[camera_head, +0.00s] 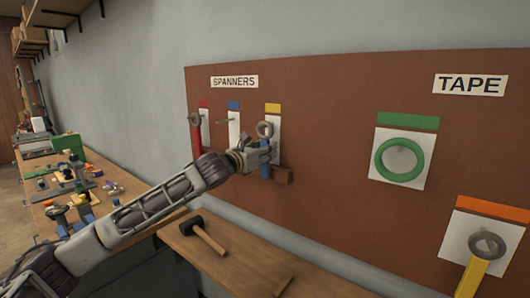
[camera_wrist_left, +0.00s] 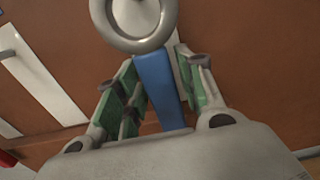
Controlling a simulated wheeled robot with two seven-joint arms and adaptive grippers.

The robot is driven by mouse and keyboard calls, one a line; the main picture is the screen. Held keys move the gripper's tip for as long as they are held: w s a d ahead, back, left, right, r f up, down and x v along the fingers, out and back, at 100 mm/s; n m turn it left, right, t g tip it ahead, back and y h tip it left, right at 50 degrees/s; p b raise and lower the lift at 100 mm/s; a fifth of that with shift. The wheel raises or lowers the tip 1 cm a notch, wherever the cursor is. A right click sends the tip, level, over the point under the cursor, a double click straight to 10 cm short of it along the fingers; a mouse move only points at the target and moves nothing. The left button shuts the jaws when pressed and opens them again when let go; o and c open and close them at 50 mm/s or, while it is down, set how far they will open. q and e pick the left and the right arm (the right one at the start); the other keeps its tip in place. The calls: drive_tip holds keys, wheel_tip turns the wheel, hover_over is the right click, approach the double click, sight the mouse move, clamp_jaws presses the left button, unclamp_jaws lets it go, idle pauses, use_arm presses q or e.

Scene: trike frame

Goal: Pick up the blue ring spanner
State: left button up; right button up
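The blue ring spanner has a grey ring (camera_head: 264,129) and a blue handle (camera_head: 265,172). It hangs upright against the white panel under the yellow label on the brown board. In the left wrist view the ring shows at the top, with the blue handle (camera_wrist_left: 158,85) below it. My left gripper (camera_head: 268,152) is at the handle, just below the ring. Its green-padded fingers (camera_wrist_left: 155,75) stand on either side of the handle, close to it; I cannot tell whether both touch it. My right gripper is not in view.
A red-handled spanner (camera_head: 196,130) hangs at the left. Green tape (camera_head: 400,160) and a yellow-handled spanner (camera_head: 475,272) hang at the right. A mallet (camera_head: 203,234) lies on the bench below. A cluttered workbench (camera_head: 130,205) runs along the left wall. The white panel under the blue label (camera_head: 234,105) is empty of a spanner.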

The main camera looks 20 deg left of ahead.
use_arm(q)
clamp_jaws()
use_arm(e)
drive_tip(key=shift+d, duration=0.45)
use_arm(q)
drive_tip(key=shift+r, duration=0.15)
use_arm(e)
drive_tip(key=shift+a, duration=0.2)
use_arm(q)
drive_tip(key=shift+a+r, duration=0.1)
drive_tip(key=shift+r, duration=0.55)
drive_tip(key=b+v, duration=0.2)
drive_tip(key=v, duration=1.6)
drive_tip(key=shift+b, duration=0.35)
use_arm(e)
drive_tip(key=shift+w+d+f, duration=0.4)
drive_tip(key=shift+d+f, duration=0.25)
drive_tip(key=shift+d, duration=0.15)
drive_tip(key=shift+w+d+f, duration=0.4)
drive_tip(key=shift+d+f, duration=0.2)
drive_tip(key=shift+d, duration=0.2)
